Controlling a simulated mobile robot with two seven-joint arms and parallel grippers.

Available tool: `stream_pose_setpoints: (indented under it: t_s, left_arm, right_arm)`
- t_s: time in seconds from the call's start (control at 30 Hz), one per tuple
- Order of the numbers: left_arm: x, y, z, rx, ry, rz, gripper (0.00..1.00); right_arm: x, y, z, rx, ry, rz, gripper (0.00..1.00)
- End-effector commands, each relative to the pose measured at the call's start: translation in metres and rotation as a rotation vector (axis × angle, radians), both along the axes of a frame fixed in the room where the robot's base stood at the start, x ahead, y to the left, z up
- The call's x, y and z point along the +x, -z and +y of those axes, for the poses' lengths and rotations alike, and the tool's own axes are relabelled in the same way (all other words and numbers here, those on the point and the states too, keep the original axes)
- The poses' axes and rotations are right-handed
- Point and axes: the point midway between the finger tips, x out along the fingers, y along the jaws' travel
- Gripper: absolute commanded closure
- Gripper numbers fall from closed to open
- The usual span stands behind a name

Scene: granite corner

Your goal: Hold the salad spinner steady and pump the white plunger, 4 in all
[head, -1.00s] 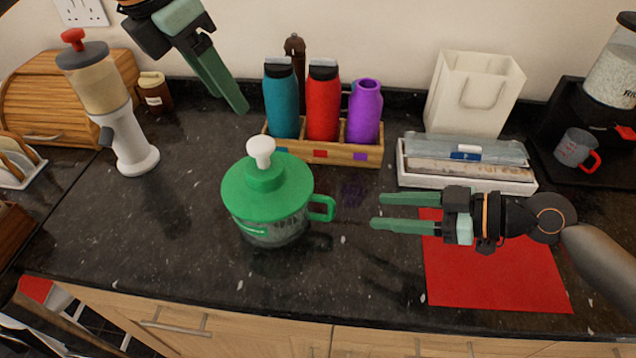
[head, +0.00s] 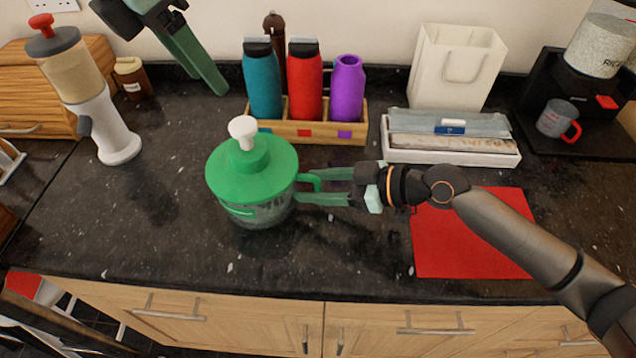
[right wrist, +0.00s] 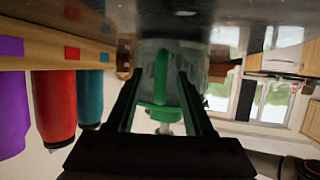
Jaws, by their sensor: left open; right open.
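The salad spinner (head: 252,182) stands upright on the dark counter, with a green lid, a clear bowl and a green side handle (head: 311,182). Its white plunger (head: 243,131) stands up from the middle of the lid. My right gripper (head: 311,187) is open, level with the handle, with its fingers at the spinner's right side. In the right wrist view the handle (right wrist: 161,80) shows between the two open fingers; I cannot tell whether they touch it. My left gripper (head: 216,88) is open and empty, above the back of the counter, behind and left of the spinner.
A wooden rack (head: 298,128) with teal, red and purple bottles stands behind the spinner. A white box (head: 440,155), a paper bag (head: 455,68) and a red mat (head: 470,255) are to the right. A grinder (head: 111,137) stands left. The counter front is clear.

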Motion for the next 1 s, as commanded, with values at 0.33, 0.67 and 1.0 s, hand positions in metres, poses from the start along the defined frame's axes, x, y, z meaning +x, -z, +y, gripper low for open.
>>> stream_pose_setpoints:
  t_s: [0.33,0.67,1.0]
  left_arm:
    - [-0.0001,0.0000,-0.0001,0.000,0.000,0.000,0.50]
    - [0.0000,0.0000,0.0000,0.000,0.000,0.000,0.50]
    - [0.0000,0.0000,0.0000,0.000,0.000,0.000,0.50]
  right_arm:
    - [-0.0002,-0.0001,-0.0004,0.000,0.000,0.000,0.83]
    - [-0.0003,0.0001,-0.0005,0.000,0.000,0.000,1.00]
    - [-0.0003,0.0002,-0.0005,-0.001,0.000,0.000,1.00]
